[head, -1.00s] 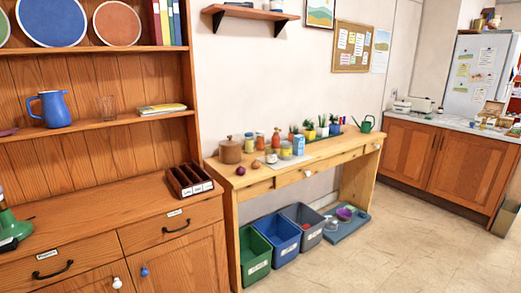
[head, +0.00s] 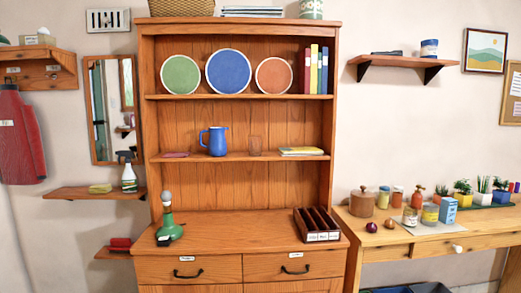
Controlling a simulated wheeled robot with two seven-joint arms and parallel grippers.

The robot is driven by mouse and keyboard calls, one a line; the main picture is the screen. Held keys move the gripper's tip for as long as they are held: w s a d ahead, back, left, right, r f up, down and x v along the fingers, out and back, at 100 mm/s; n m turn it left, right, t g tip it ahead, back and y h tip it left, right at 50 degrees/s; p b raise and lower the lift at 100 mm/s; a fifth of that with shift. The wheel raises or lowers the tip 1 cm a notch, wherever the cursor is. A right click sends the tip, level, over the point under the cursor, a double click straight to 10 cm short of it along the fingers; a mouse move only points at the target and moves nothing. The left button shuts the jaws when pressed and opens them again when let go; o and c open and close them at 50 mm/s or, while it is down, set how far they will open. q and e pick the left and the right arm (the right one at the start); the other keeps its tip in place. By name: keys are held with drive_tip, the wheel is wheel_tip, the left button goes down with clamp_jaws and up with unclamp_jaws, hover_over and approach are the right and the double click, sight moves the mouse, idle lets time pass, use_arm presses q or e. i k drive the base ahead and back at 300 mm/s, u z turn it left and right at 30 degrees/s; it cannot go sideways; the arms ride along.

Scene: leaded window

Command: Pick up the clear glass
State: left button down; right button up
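The clear glass (head: 255,146) stands upright on the middle shelf of the wooden hutch (head: 339,120). It is see-through, so the brown back boards show through it. A blue jug (head: 215,141) stands to its left, apart from it. Neither of my grippers shows in the head view.
The hutch's lower counter holds a green lamp base (head: 169,222) at left and a dark divided box (head: 317,224) at right; its middle is clear. Plates (head: 228,72) stand above. A cluttered wooden table (head: 385,235) adjoins on the right.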

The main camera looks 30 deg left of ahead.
sight(255, 142)
drive_tip(key=z, duration=0.4)
drive_tip(key=i, duration=2.1)
drive_tip(key=u, duration=1)
drive_tip(key=i, duration=0.65)
drive_tip(key=u, duration=0.55)
